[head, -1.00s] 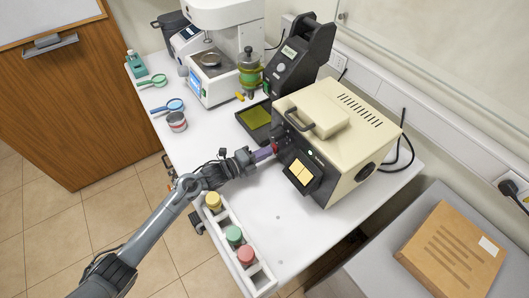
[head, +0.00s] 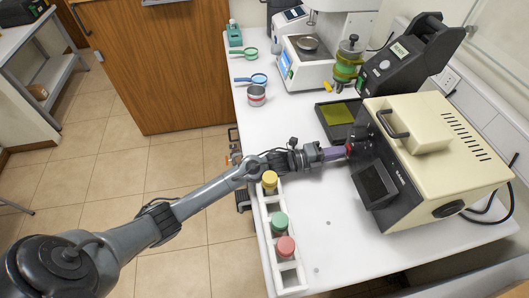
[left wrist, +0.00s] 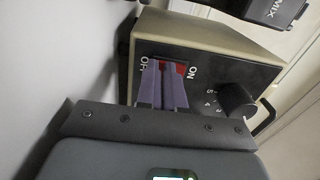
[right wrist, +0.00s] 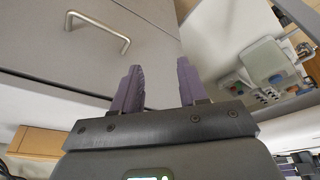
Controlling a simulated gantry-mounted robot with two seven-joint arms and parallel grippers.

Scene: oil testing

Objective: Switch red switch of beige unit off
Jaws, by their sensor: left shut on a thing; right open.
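The beige unit (head: 440,165) stands at the right of the white table. In the left wrist view, the left gripper (left wrist: 165,66) covers the switch's middle and OFF side; red shows toward ON. The switch's exact tilt is hidden. My right gripper (right wrist: 160,66) is open, with nothing between its fingers.
A white rack (head: 268,235) with yellow, green and red-capped jars stands left of the unit. A dark tray (head: 337,118) and a black tester (head: 405,65) stand behind the left gripper. The tabletop between rack and unit is clear.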

